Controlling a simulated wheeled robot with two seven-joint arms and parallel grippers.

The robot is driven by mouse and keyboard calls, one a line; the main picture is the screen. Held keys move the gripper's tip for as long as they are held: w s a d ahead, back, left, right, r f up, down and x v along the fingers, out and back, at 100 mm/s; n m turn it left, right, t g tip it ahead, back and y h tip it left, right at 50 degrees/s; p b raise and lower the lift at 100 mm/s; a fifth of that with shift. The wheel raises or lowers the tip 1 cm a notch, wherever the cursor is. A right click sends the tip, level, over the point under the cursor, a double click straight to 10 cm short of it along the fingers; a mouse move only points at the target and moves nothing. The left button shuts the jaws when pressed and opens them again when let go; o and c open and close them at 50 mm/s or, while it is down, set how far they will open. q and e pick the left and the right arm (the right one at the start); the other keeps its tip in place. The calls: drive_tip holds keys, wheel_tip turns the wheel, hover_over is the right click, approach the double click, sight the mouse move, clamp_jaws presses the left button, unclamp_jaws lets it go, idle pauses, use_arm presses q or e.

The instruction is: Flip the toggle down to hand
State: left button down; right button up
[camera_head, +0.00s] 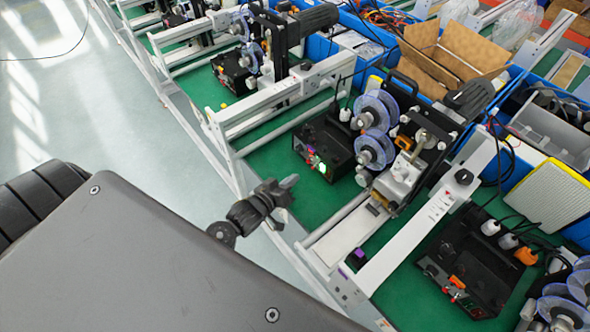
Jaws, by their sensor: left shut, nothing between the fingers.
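My left gripper (288,184) is shut and empty, low in the middle of the view at the near edge of the workbench. A black control box (322,148) with small lit lights stands on the green bench top, up and to the right of the gripper and apart from it. A second black control box (465,268) with red-orange parts on its front lies farther right. The toggle is too small to tell apart on either box. My right gripper is not in view.
A white rail frame (425,225) crosses the bench between the two boxes. Blue bins and an open cardboard box (452,52) are at the back. The pale floor (130,110) at left is clear.

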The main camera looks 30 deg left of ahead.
use_arm(q)
drive_tip(key=shift+s+a, duration=0.2)
drive_tip(key=shift+s, duration=1.2)
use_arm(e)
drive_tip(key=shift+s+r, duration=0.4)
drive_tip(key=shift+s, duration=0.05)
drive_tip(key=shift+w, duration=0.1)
